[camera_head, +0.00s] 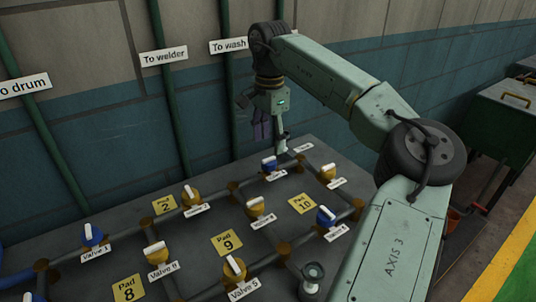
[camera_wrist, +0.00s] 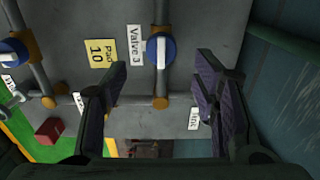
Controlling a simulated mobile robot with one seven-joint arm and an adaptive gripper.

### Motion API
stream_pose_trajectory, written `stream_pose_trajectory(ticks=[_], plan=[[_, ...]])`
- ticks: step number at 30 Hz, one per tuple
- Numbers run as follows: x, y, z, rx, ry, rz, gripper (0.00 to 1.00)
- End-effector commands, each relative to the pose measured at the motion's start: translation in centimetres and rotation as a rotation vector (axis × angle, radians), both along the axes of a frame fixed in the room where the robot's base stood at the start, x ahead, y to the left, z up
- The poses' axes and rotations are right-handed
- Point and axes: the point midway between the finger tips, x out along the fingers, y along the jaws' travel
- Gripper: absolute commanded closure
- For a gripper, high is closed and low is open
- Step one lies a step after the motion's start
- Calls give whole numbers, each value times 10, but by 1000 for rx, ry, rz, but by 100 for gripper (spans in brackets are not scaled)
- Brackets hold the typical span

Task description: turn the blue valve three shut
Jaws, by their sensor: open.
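The blue valve three (camera_head: 269,164) stands on a pipe at the far edge of the grey panel (camera_head: 60,212). It also shows in the wrist view (camera_wrist: 152,51), beside its "Valve 3" label (camera_wrist: 134,44). Its white bar handle (camera_wrist: 162,52) lies in line with the pipe there. My gripper (camera_head: 262,138) hangs above and just behind the valve in the head view. In the wrist view my gripper (camera_wrist: 158,80) has its dark purple fingers wide apart and empty. The valve appears beyond the fingertips, above the middle of the gap, and is not touched.
The yellow Pad 10 plate (camera_head: 302,203) lies between two blue valves. Green pipes (camera_head: 174,110) climb the wall behind. A dark green box (camera_head: 500,125) stands at right.

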Motion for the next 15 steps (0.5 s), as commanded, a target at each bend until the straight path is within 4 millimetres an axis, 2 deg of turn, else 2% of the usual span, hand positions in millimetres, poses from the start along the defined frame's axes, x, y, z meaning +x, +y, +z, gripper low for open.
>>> stream_pose_trajectory(ticks=[6,10,15], plan=[[-1,0,-38,2,2,1,46],[0,0,-53,1,2,0,46],[0,1,-61,2,-1,1,46]])
